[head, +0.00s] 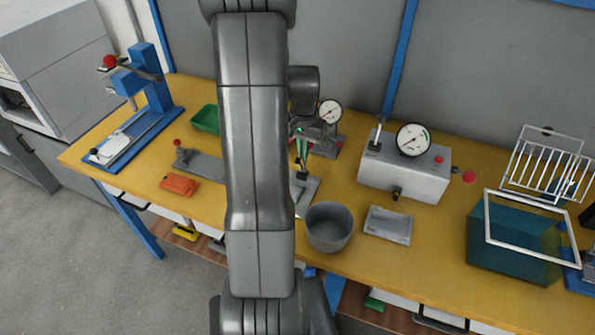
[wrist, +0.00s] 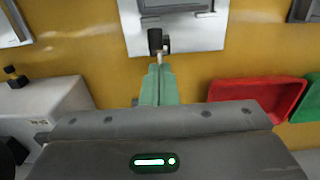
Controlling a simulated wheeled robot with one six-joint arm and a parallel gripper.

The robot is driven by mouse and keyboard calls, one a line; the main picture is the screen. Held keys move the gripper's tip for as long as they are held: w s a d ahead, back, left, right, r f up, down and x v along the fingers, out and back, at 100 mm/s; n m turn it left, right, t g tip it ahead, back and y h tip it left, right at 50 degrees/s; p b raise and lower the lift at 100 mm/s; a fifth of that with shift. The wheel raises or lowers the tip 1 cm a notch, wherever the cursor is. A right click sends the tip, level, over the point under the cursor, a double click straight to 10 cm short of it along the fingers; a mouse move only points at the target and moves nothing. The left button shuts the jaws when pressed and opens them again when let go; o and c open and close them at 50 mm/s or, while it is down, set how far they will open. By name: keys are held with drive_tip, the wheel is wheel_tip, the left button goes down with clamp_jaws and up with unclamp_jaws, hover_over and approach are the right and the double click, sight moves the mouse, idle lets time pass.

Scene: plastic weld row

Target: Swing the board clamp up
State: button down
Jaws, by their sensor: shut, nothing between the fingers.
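My gripper (wrist: 159,72) shows in the wrist view as green fingers, shut and empty, pointing at a small black-ended clamp lever (wrist: 156,40). It also shows in the head view (head: 301,163), just above the lever (head: 301,176). The lever stands on a light metal plate (wrist: 205,33), seen in the head view (head: 308,188) partly behind my arm. It seems to be the board clamp, but I cannot be sure. Its pale stem is at the fingertips; I cannot tell whether they touch. Another grey fixture with a red knob (head: 178,143) stands left of my arm.
A grey bowl (head: 330,227) and a grey tray (head: 388,225) stand in front. A gauge box (head: 405,170) is to the right. A red tray (wrist: 255,97) and a green tray (head: 206,118) are nearby. An orange block (head: 179,185) lies left. My arm hides the bench middle.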

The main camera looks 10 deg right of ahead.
wheel_tip(320, 180, up, 6)
drive_tip(key=p, duration=0.4)
drive_tip(key=shift+r, duration=0.15)
wheel_tip(320, 180, down, 7)
drive_tip(key=b, duration=0.5)
drive_tip(key=shift+w+d, duration=0.4)
drive_tip(key=shift+w, duration=0.1)
drive_tip(key=shift+s+a, duration=0.1)
drive_tip(key=shift+a, duration=0.05)
